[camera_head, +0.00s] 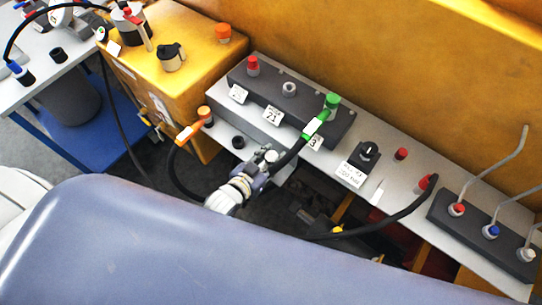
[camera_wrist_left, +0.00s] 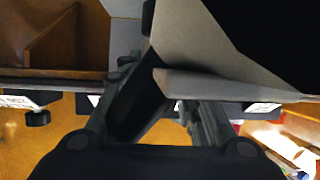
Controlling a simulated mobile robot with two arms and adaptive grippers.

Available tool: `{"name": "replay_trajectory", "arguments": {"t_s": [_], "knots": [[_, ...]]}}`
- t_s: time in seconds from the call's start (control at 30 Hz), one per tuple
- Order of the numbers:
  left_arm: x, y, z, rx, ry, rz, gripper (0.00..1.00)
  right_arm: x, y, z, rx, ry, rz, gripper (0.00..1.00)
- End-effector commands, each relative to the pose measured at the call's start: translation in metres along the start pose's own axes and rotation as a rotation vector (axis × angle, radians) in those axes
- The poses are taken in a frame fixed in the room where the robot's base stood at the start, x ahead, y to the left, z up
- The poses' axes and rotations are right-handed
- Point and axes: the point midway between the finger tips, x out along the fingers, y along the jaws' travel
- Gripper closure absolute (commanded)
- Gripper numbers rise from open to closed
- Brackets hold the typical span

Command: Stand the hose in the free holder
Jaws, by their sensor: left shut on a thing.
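The black hose (camera_head: 290,155) has a green end cap (camera_head: 332,101) and a green-and-white sleeve (camera_head: 316,126). Its green end is over the port marked 3 on the dark block (camera_head: 300,108); I cannot tell whether it is seated. My left gripper (camera_head: 268,160) is shut on this hose below the sleeve. In the left wrist view the dark hose (camera_wrist_left: 138,105) runs between the fingers. An empty dark ring holder (camera_head: 238,142) is on the grey ledge left of the gripper. Beside it an orange-ended hose (camera_head: 205,113) stands at the ledge's left end. My right gripper is not in view.
The block has a red cap (camera_head: 253,65) and a bare grey port (camera_head: 289,89). A black knob (camera_head: 368,150), red caps and a lever block (camera_head: 478,232) lie to the right. A yellow cabinet (camera_head: 185,40) stands left, and a yellow wall rises behind.

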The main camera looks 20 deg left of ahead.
Motion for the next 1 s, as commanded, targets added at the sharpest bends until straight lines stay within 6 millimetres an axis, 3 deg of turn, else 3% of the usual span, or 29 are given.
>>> {"name": "replay_trajectory", "arguments": {"t_s": [0.17, 0.2, 0.3, 0.7, 0.87, 1.0], "knots": [[0.002, 0.000, 0.003, 0.000, 0.003, 0.000, 1.00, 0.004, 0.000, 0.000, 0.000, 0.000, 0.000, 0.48], [0.002, 0.000, 0.003, 0.000, 0.004, 0.000, 0.63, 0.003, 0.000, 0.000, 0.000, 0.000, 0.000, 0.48], [0.002, 0.000, 0.003, 0.000, 0.003, 0.000, 0.46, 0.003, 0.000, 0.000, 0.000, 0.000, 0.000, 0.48], [-0.004, 0.000, 0.005, 0.000, -0.002, 0.000, 0.46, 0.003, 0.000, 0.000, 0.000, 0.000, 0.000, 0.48], [-0.026, 0.000, 0.005, 0.000, -0.003, 0.000, 0.46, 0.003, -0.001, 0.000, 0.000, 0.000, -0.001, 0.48], [-0.056, 0.001, 0.006, -0.001, -0.004, 0.001, 0.46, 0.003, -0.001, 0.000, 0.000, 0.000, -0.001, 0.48]]}}
